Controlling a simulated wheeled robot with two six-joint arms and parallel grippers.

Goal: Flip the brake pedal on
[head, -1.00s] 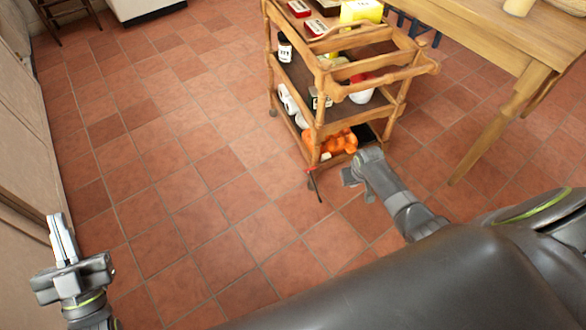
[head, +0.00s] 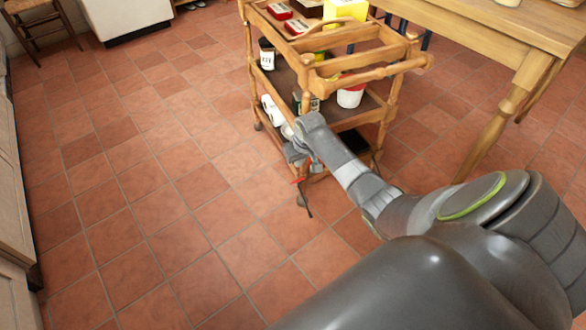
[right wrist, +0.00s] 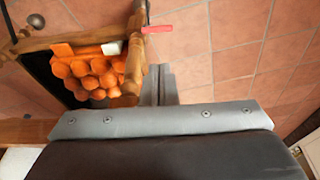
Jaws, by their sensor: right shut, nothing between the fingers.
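The brake pedal (head: 299,181), a small red lever with a dark rod, sits at the foot of the wooden cart's (head: 335,72) near corner post. It also shows as a red bar in the right wrist view (right wrist: 157,29), just beyond my fingertips and apart from them. My right gripper (head: 299,160) is beside the cart's lower shelf, slightly above the pedal in the head view. In the right wrist view its fingers (right wrist: 158,72) are together and empty, close to the cart's post. Whether the pedal is on or off I cannot tell. My left gripper is out of view.
Orange objects (right wrist: 92,72) lie on the cart's bottom shelf. Jars, a white tub (head: 350,96) and boxes stand on the upper shelves. A wooden table (head: 480,30) stands right of the cart. The tiled floor (head: 150,200) on the left is clear.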

